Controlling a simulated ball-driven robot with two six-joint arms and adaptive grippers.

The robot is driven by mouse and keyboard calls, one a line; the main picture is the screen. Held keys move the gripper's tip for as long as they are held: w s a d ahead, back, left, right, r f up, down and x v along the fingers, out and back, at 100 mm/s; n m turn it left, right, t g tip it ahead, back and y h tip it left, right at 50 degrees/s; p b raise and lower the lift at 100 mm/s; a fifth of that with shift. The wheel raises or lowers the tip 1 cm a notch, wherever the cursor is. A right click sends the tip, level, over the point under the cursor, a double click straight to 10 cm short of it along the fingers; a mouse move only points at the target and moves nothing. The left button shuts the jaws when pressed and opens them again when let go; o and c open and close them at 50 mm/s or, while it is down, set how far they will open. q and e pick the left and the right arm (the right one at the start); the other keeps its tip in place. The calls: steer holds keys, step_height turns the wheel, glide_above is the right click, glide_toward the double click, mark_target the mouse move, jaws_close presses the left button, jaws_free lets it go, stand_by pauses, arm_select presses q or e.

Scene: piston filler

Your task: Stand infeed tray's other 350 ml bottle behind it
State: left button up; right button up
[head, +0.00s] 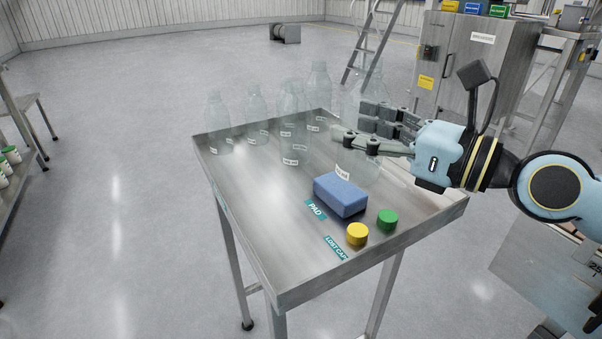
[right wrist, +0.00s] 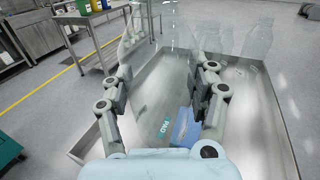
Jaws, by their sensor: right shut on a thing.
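The infeed tray (head: 250,245) is a steel table-top with a raised rim. Several clear, empty bottles stand towards its back, including one at the left (head: 217,110), one beside it (head: 256,102) and a tall one at the back (head: 320,82). Their small white labels are too small to read surely. My right gripper (head: 352,124) is over the tray's right side, its fingers shut around a clear bottle (head: 360,158). In the right wrist view this bottle (right wrist: 160,85) is between the two fingers; its outline is faint. I cannot tell whether its base touches the tray. My left gripper is out of view.
A blue pad (head: 341,194) lies on the tray near a PAD label. A yellow cap (head: 357,234) and a green cap (head: 387,219) are near the front right, by a LOST CAP label (head: 335,249). The tray's left front is bare. A steel cabinet (head: 470,65) stands behind.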

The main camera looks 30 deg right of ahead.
steer(key=w+a+f+b, duration=0.2)
steer(key=w+f+b, duration=0.1)
steer(key=w+a+f+b, duration=0.2)
steer(key=w+f+b, duration=0.1)
steer(key=f, duration=0.1)
steer(key=w+a+f+b, duration=0.2)
steer(key=w+f+b, duration=0.1)
steer(key=f, duration=0.1)
steer(key=shift+a+b, duration=0.3)
steer(key=shift+b, duration=0.1)
steer(key=shift+r, duration=0.15)
steer(key=o, duration=1.2)
